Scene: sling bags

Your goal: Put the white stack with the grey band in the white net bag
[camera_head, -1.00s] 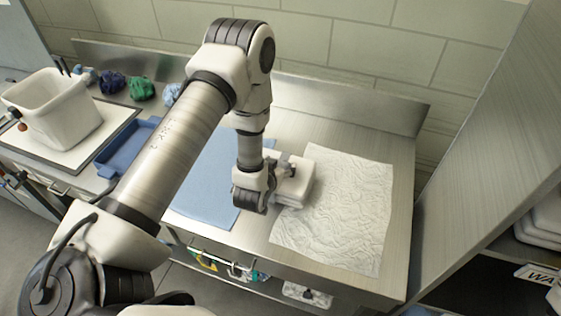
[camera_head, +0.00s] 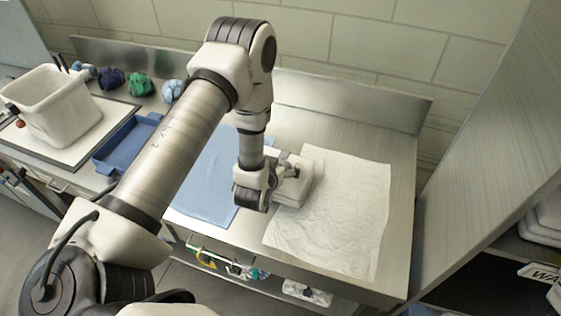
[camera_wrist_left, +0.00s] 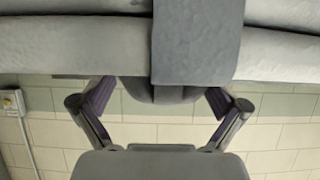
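A pale, wrinkled flat white piece (camera_head: 340,215), likely the white net bag, lies on the steel counter; I cannot make out its opening. The white stack (camera_head: 294,190) is at its left edge, beside my left gripper (camera_head: 285,170). In the left wrist view the stack (camera_wrist_left: 75,45) fills the top, with the grey band (camera_wrist_left: 197,40) crossing its middle. My left gripper (camera_wrist_left: 157,92) has its fingers apart, with a dark rounded grey part between them. The fingertips are hidden, so I cannot tell whether they grip. My right gripper is not in view.
A blue flat piece (camera_head: 210,180) lies left of the white one. A blue tray (camera_head: 125,143), a white tub (camera_head: 55,108) and several bundled cloths (camera_head: 139,86) are further left. A steel panel (camera_head: 480,140) stands at the right. The counter's back right is bare.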

